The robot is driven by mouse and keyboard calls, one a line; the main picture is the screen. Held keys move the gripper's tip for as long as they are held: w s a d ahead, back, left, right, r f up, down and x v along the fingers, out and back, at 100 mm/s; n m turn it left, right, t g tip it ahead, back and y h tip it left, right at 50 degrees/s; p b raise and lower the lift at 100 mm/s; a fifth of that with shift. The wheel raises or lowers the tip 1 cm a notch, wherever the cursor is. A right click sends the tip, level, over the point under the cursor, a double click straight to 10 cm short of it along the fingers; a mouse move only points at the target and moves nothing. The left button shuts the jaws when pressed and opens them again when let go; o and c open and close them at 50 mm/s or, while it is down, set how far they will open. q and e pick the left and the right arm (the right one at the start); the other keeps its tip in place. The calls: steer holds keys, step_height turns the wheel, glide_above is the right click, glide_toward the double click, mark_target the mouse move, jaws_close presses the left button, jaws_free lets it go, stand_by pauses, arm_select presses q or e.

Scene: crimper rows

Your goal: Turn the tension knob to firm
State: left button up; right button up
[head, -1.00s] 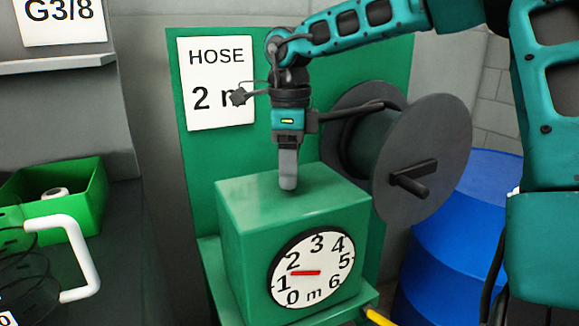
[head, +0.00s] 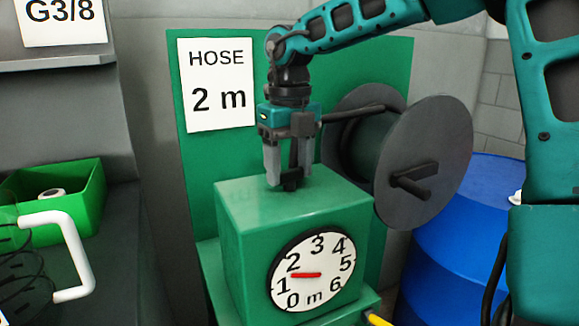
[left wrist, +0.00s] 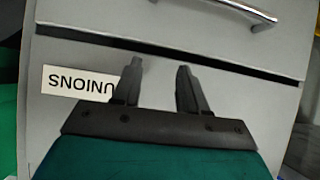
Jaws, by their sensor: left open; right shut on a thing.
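A green box (head: 245,245) stands in the head view with a round white dial (head: 312,290) on its front, its red needle between 1 and 2. My right gripper (head: 289,177) points down at the box's top and is shut on a small dark piece (head: 291,182) between its fingertips. This looks like the tension knob, but the fingers hide much of it. No soft or firm marking can be read. My left gripper (left wrist: 160,70) is open and empty in the left wrist view, in front of a grey drawer (left wrist: 225,100) with an upside-down UNIONS label (left wrist: 78,81).
A dark hose reel (head: 430,150) with a crank handle stands right of the box, close to my right arm. A blue drum (head: 465,240) is behind at right. A HOSE 2 m sign (head: 217,84) hangs on the green back panel. A green bin (head: 85,205) sits at left.

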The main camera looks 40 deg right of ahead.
mark_target(290, 170)
steer(key=shift+m, duration=0.9)
steer(key=o, duration=1.1)
steer(key=shift+c, duration=0.2)
step_height(290, 170, up, 13)
steer(key=p, duration=0.2)
